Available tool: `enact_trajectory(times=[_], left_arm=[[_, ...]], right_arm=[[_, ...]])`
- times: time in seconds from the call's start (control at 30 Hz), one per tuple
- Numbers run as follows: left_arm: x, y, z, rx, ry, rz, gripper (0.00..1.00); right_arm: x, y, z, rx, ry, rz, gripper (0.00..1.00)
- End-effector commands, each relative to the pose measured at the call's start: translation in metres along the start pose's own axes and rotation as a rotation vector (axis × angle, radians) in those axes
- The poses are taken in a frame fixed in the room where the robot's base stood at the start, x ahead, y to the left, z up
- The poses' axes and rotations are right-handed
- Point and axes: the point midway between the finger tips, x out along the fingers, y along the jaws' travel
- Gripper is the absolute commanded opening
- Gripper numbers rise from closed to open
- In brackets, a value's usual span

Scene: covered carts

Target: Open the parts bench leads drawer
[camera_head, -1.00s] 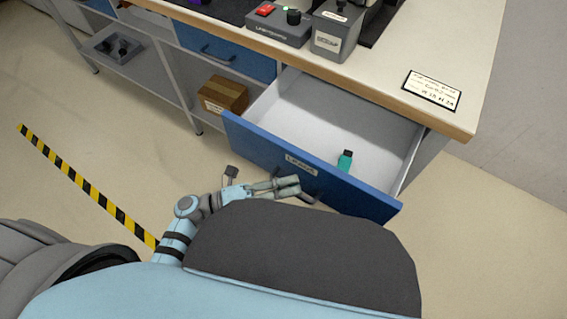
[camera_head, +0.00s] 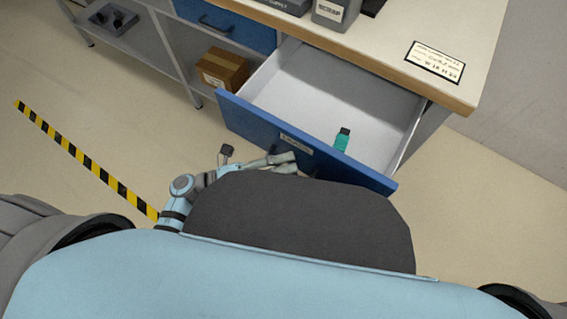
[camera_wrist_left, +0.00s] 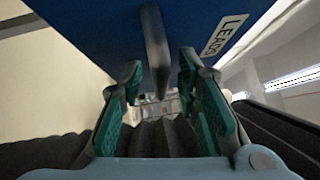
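The leads drawer (camera_head: 268,125) has a blue front and a white inside, and it stands pulled well out of the bench. Its label reads LEADS in the left wrist view (camera_wrist_left: 226,35). The drawer handle (camera_wrist_left: 155,50) is a grey bar that reaches down between the fingers of my left gripper (camera_wrist_left: 162,105). The teal-padded fingers are apart, with gaps showing on both sides of the bar. In the head view my left gripper (camera_head: 284,161) is at the drawer front; my own body hides part of the handle. My right gripper is not in view.
A teal and black item (camera_head: 342,138) lies in the drawer. The bench top (camera_head: 395,55) carries grey devices and a label card (camera_head: 435,62). A cardboard box (camera_head: 222,70) sits on the shelf left of the drawer. Yellow-black tape (camera_head: 85,160) marks the otherwise clear floor at left.

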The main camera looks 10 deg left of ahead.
Motion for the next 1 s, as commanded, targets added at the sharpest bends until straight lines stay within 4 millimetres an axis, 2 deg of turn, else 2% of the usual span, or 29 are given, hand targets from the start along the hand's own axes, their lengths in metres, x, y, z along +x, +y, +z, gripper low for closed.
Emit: enact_trajectory(times=[0.2, 0.3, 0.37, 0.6, 0.7, 0.83, 1.0], left_arm=[[0.0, 0.0, 0.0, 0.0, 0.0, -0.001, 0.3], [-0.007, 0.001, 0.0, -0.001, 0.001, 0.001, 0.3], [-0.017, 0.001, -0.001, -0.001, 0.002, 0.004, 0.3], [-0.082, 0.001, -0.001, -0.003, 0.002, 0.006, 0.3], [-0.104, 0.001, 0.0, -0.002, 0.001, 0.004, 0.3], [-0.118, 0.001, 0.0, 0.0, 0.0, 0.002, 0.3], [-0.12, 0.0, 0.0, 0.0, 0.0, 0.0, 0.3]], right_arm=[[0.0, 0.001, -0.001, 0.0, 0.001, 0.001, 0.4], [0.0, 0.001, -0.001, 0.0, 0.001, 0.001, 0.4], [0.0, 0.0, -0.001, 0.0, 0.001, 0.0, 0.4], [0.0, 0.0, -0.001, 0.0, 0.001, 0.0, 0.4], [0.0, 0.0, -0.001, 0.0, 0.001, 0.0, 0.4], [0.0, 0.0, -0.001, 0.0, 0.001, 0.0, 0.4], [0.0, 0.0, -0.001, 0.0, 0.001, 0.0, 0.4]])
